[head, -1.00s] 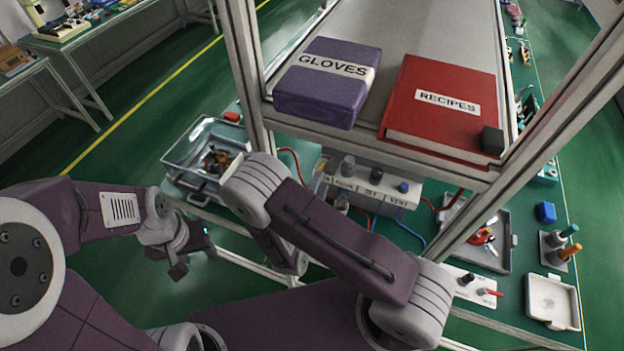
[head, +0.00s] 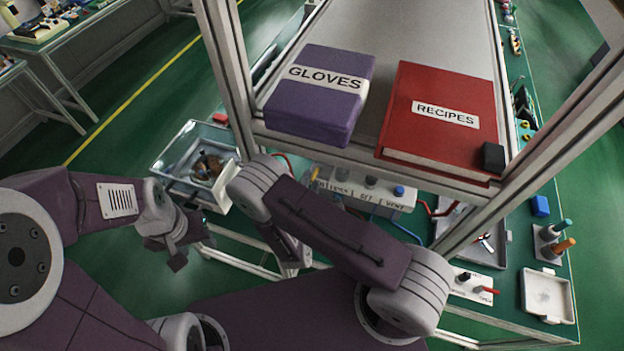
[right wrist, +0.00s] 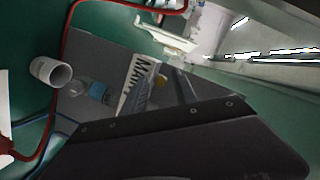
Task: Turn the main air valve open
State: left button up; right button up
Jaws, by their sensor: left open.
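In the head view a white labelled panel (head: 380,205) with several knobs stands under the shelf, partly behind my right arm. My left gripper (head: 178,262) is open and empty, low over the floor.
The shelf above the panel carries a purple GLOVES box (head: 321,95) and a red RECIPES book (head: 440,118). Frame posts flank it. A clear-walled tray (head: 180,160) stands at left. In the right wrist view, a white cylinder (right wrist: 50,71) and red hose (right wrist: 62,45) lie close by.

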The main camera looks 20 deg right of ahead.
jog(key=shift+s+r, duration=0.15)
jog(key=shift+s, duration=0.2)
grip_shut()
jog(key=shift+w+a+m+g+h+b, duration=0.3)
jog(key=shift+a+m+g+h+b, duration=0.15)
jog(key=shift+m+h, duration=0.45)
grip_release()
jog(key=shift+w+d, duration=0.1)
jog(key=shift+w, duration=0.05)
